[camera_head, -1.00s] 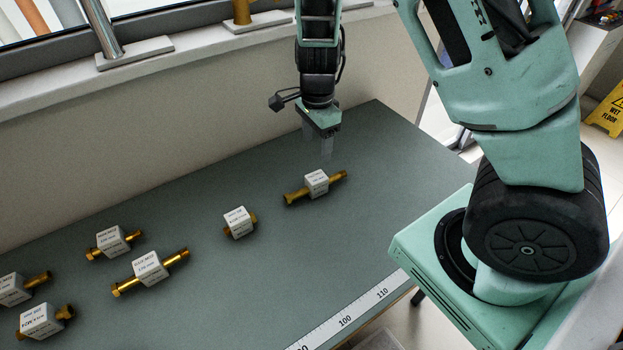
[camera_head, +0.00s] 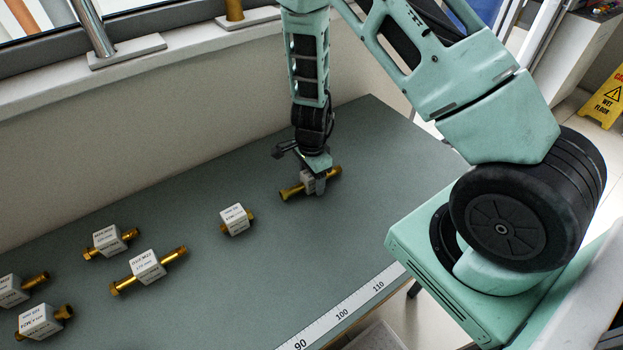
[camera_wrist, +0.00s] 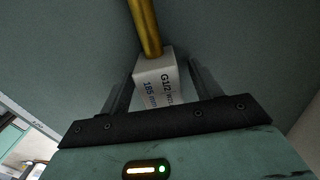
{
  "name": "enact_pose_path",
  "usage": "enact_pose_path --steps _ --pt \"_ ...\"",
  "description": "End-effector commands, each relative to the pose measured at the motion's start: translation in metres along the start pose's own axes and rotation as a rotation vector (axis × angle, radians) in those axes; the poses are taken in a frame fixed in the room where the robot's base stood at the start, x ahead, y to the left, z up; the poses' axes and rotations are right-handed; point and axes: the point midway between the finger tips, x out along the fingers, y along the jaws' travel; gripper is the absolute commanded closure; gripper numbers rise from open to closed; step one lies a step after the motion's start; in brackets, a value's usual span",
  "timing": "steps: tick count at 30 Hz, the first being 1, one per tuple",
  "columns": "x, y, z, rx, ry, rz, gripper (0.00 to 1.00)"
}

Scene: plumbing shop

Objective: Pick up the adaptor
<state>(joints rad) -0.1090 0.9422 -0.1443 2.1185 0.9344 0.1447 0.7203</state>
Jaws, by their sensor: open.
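The adaptor under my gripper is a brass rod with a white labelled block around its middle. In the head view its brass end (camera_head: 291,193) shows left of the gripper, and the block is partly hidden. My gripper (camera_head: 316,187) is lowered over it, with its fingers on either side of the block. In the wrist view the white block (camera_wrist: 157,84) sits between the two open fingers (camera_wrist: 160,88), and its label reads in part "G1/2" and "185 mm". A brass end (camera_wrist: 145,25) extends toward the top of that view.
Several similar brass adaptors with white blocks lie to the left on the grey-green table (camera_head: 250,285); the nearest (camera_head: 235,219) is well clear. A ruler strip (camera_head: 342,314) runs along the front edge. A wall and window ledge stand behind.

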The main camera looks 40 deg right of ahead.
Motion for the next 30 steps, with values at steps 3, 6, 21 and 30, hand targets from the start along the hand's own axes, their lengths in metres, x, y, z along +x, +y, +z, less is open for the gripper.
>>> enact_pose_path --steps 3,6,21,30 --pt "0.004 0.000 0.001 -0.001 -0.002 -0.001 0.36" --pt "0.005 0.000 0.001 -0.001 -0.001 -0.001 0.36" --pt "0.004 -0.001 0.001 -0.001 -0.001 -0.001 0.90" --pt "-0.032 -0.002 0.001 -0.005 0.001 -0.006 0.90"
